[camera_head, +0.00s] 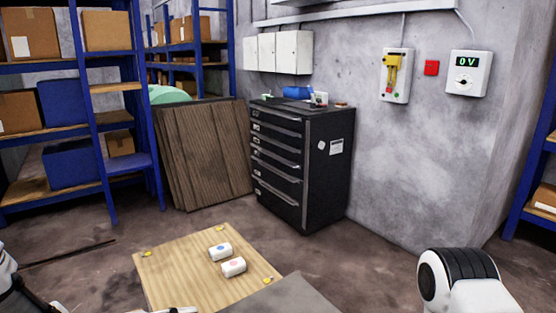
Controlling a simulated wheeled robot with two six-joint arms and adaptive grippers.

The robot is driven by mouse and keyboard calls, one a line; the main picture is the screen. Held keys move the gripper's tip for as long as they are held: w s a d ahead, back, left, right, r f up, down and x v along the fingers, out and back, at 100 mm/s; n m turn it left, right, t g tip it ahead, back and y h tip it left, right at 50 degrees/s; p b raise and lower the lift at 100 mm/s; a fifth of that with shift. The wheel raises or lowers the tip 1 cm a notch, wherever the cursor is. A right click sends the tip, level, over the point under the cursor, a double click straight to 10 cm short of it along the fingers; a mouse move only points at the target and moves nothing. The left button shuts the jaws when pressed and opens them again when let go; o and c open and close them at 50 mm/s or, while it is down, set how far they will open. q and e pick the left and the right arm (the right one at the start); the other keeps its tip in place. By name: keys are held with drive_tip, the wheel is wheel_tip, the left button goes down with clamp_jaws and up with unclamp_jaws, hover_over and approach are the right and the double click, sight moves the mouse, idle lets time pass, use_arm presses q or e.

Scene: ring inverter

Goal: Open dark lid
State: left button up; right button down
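A flat dark grey panel (292,297) shows at the bottom edge, over the front right part of a light wooden board (175,262). It may be the dark lid, but most of it is cut off and I cannot tell whether it is open or closed. Part of my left arm shows at the lower left edge. A pale piece at the bottom edge, left of the panel, is too cut off to identify. My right arm shows as a white and black link at the lower right. I see no fingertips of either gripper.
Two small white blocks, one with a blue mark (220,252) and one with a red mark (233,267), lie on the board. A black drawer cabinet (325,180) stands behind. A wall meter (468,73) reads 0 V. Blue shelves (108,180) stand left.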

use_arm(q)
drive_tip(key=s+f+n+g+y, duration=0.1)
drive_tip(key=s+f+n+y, duration=0.35)
drive_tip(key=f+n, duration=0.35)
drive_tip(key=s+f+n+g+y, duration=0.25)
drive_tip(key=s+f+n, duration=0.25)
drive_tip(key=f, duration=0.6)
drive_tip(key=s+a+f+n+g+y, duration=0.25)
drive_tip(key=s+f+n, duration=0.2)
drive_tip(key=s, duration=0.45)
drive_tip(key=s+a+f+n+g+y, duration=0.25)
drive_tip(key=s+a+n+y, duration=0.2)
drive_tip(key=s, duration=0.55)
wheel_tip(320, 180, down, 12)
drive_tip(key=w+h+b, duration=0.1)
drive_tip(key=b, duration=1)
wheel_tip(320, 180, up, 26)
drive_tip(key=p, duration=2.5)
drive_tip(key=shift+d+f, duration=0.25)
drive_tip(key=shift+d, duration=0.15)
clamp_jaws()
drive_tip(key=shift+w+f, duration=0.15)
drive_tip(key=shift+f, duration=0.1)
